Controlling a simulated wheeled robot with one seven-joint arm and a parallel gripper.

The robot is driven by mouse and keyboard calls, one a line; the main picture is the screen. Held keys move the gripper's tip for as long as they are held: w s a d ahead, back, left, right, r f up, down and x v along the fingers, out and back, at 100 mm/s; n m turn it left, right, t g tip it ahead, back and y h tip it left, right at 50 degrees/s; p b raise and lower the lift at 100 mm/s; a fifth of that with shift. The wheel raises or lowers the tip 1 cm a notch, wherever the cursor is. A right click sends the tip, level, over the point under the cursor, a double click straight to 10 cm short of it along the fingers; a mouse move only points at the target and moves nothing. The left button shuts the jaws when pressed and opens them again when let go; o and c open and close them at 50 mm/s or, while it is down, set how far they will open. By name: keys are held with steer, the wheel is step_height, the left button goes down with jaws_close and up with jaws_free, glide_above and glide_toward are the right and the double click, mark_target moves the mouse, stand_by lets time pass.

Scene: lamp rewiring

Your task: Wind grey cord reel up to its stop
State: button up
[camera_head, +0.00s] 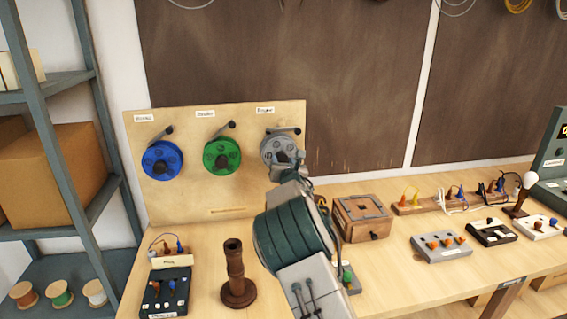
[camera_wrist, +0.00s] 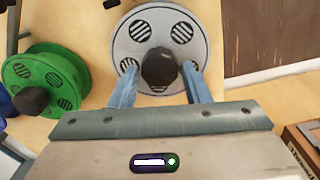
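The grey cord reel (camera_head: 275,145) is mounted on the upright wooden board, at the right end of a row of reels. In the wrist view its grey disc (camera_wrist: 127,38), with striped round windows, fills the upper middle. A dark round knob (camera_wrist: 160,66) stands out from it. My gripper (camera_wrist: 159,72) is open, with one blue finger on each side of the knob and a visible gap to each. In the head view my gripper (camera_head: 288,163) is in front of the reel and hides its lower right part. A dark crank arm (camera_head: 284,131) shows above the reel.
A green reel (camera_head: 221,155) and a blue reel (camera_head: 162,160) are on the board to the left. A brown turned post (camera_head: 236,275) stands on the bench below. A wooden box (camera_head: 362,218) and several small switch blocks lie to the right.

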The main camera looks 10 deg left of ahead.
steer(key=c, duration=0.5)
steer(key=shift+f+b, duration=0.1)
steer(key=shift+b, duration=0.35)
